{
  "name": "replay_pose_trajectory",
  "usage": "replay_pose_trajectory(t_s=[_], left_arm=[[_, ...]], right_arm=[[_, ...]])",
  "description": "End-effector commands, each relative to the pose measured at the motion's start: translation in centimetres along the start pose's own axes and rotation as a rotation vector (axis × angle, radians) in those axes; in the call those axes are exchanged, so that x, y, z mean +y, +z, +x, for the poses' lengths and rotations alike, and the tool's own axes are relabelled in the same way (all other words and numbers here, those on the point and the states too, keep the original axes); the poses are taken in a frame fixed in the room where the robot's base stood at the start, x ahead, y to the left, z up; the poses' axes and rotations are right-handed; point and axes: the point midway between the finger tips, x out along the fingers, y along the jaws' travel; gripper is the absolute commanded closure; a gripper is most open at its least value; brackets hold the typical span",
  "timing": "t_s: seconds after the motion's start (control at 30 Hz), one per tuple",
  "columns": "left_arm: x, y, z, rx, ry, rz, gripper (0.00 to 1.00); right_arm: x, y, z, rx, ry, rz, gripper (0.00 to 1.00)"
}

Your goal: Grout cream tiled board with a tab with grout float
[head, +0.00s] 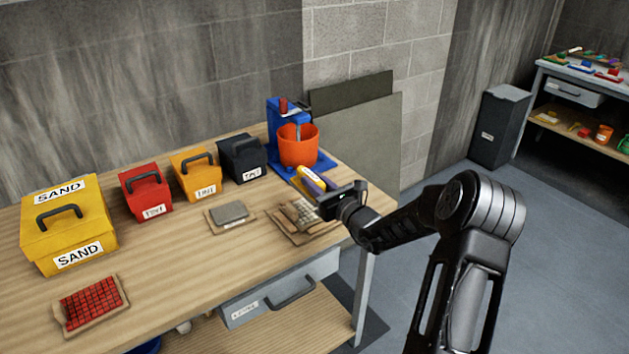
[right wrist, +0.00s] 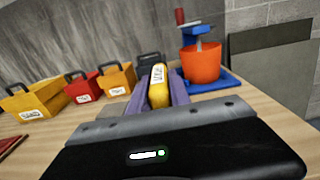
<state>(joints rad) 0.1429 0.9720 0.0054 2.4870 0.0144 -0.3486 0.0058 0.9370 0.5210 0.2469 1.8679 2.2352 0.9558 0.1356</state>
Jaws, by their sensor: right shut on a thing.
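The cream tiled board (head: 285,226) lies near the right end of the workbench, with light tiles on a brown base. The right gripper is shut on a yellow piece with a white label, which appears to be the handle of the grout float (head: 311,175). In the right wrist view the yellow handle (right wrist: 158,90) sits between the purple fingers (right wrist: 159,98). The float's underside is hidden, so contact with the tiles cannot be told. My left gripper is out of view.
An orange bucket (head: 298,148) stands on a blue stand (head: 284,112) behind the gripper. Yellow (head: 65,228), red (head: 148,195), orange (head: 196,178) and black (head: 241,160) boxes line the back.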

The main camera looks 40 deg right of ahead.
Motion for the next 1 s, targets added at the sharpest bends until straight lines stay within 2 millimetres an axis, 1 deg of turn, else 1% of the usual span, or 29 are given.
replay_pose_trajectory(t_s=[0.03,0.2,0.4,0.53,1.0], left_arm=[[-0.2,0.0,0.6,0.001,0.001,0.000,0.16],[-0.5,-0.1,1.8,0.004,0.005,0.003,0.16],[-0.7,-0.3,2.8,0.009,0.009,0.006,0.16],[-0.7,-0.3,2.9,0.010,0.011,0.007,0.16],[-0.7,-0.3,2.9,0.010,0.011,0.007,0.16]], right_arm=[[0.0,-0.8,0.0,0.000,0.000,0.001,1.00],[0.0,-2.9,0.0,0.000,-0.001,0.000,1.00],[0.0,-4.7,0.0,0.000,0.000,0.000,1.00],[0.0,-5.1,0.0,-0.001,0.000,0.000,1.00],[0.0,-5.0,0.0,-0.001,0.000,-0.001,1.00]])
